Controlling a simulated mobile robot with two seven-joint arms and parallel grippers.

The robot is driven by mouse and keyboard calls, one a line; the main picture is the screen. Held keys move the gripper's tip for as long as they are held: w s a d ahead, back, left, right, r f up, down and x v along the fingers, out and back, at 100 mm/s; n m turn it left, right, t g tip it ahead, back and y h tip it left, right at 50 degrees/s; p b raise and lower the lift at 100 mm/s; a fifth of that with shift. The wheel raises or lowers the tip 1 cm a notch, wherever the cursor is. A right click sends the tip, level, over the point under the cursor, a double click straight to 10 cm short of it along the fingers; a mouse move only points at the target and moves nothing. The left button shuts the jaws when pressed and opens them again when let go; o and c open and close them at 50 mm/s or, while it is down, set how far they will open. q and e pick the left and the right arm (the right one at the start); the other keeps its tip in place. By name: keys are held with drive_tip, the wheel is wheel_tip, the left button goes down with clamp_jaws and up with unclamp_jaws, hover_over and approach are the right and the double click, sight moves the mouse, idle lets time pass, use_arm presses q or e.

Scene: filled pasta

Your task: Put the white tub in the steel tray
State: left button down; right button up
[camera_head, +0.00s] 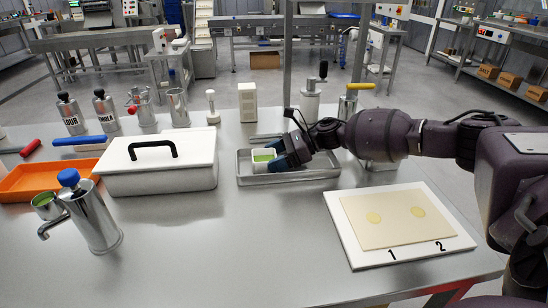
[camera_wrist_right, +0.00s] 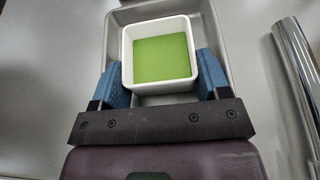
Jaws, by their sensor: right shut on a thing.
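The white tub (camera_wrist_right: 127,66), with a green filling, is between the blue fingers of my right gripper (camera_wrist_right: 160,75) in the right wrist view. The gripper is shut on it. In the head view the tub (camera_head: 262,156) is at the steel tray (camera_head: 290,178), within its outline near the left part. I cannot tell if the tub's base touches the tray floor. The right gripper (camera_head: 282,158) comes in from the right and hides part of the tub and tray. The tray rim also shows in the right wrist view (camera_wrist_right: 112,30). My left gripper is not seen.
A white box with a black handle (camera_head: 160,185) stands close left of the tray. A board with a dough sheet (camera_head: 400,222) lies to the front right. Steel canisters (camera_head: 310,100) and a white block (camera_head: 247,102) stand behind. The front middle of the table is clear.

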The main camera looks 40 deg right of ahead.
drive_tip(key=shift+f, duration=0.2)
drive_tip(key=o, duration=0.6)
drive_tip(key=shift+d+r, duration=0.1)
drive_tip(key=shift+r, duration=0.2)
drive_tip(key=p+v, duration=0.2)
drive_tip(key=v, duration=0.9)
drive_tip(key=shift+s+d+r, duration=0.15)
drive_tip(key=shift+s+d, duration=0.05)
drive_tip(key=shift+d, duration=0.1)
